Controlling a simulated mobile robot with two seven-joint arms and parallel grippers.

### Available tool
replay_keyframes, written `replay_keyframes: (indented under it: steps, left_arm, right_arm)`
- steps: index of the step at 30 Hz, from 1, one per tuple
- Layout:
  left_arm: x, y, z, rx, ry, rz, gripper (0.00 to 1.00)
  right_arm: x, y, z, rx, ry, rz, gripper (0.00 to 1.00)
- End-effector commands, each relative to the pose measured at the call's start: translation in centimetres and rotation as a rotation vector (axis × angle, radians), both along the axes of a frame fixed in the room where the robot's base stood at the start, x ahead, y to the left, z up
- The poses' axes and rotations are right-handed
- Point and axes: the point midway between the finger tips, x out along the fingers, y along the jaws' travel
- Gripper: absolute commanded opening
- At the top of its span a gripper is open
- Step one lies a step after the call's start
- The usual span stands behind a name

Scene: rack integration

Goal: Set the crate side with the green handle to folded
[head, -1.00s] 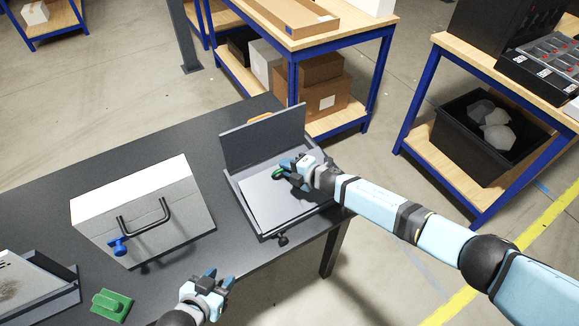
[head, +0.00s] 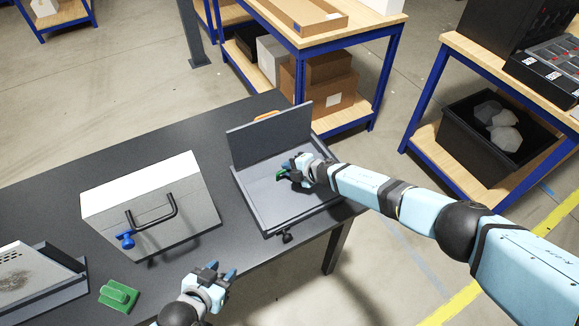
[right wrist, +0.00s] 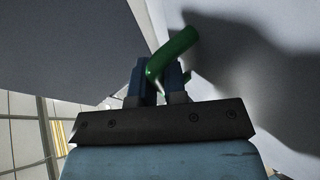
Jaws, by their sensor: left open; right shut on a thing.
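The grey crate (head: 247,207) is on the dark table, right of the middle. Its back side (head: 270,136) stands upright, with an orange handle (head: 266,116) behind it. The green handle (head: 281,176) shows inside the crate's outline, and its side appears to lie low and nearly flat there. My right gripper (head: 291,171) is shut on the green handle, which also shows between its fingers in the right wrist view (right wrist: 178,50). The gripper partly hides the handle and panel. My left gripper (head: 219,271) is open and empty near the table's front edge.
A grey box (head: 160,220) with a black bar handle and blue knob stands left of the crate. A green part (head: 118,295) lies on the table near the front. Another grey unit (head: 40,275) sits at far left. Shelves and bins stand beyond the table.

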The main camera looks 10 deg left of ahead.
Motion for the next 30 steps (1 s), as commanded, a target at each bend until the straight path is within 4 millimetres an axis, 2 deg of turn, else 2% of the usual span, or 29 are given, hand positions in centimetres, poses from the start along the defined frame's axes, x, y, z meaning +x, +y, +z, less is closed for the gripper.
replay_keyframes:
  steps: [1, 7, 8, 9, 19, 23, 30]
  left_arm:
    - [0.0, 0.0, -0.1, -0.001, 0.001, 0.001, 0.43]
    - [-0.1, -0.1, -0.1, -0.002, 0.002, -0.001, 0.43]
    - [-0.1, -0.2, -0.1, -0.002, 0.002, -0.001, 0.43]
    - [-0.1, -0.2, -0.1, -0.003, 0.002, -0.001, 0.43]
    - [-0.1, -0.3, 0.4, -0.005, 0.002, -0.003, 0.43]
    - [-0.1, -0.2, 1.3, -0.003, 0.0, -0.001, 0.43]
    - [0.0, 0.4, 2.8, 0.004, -0.007, 0.009, 0.43]
  right_arm:
    - [-0.5, -0.1, -0.6, -0.004, 0.007, 0.005, 0.0]
    - [-0.5, -0.1, -0.6, -0.004, 0.007, 0.005, 0.0]
    - [-0.5, -0.1, -0.7, -0.004, 0.007, 0.005, 0.15]
    - [-0.5, -0.1, -0.7, -0.004, 0.007, 0.005, 0.22]
    - [-0.6, -0.6, -0.2, -0.003, 0.005, 0.002, 0.22]
    - [-1.1, -1.8, 0.9, -0.003, 0.005, 0.002, 0.22]
    - [-3.0, -5.9, 3.3, -0.007, 0.002, -0.001, 0.22]
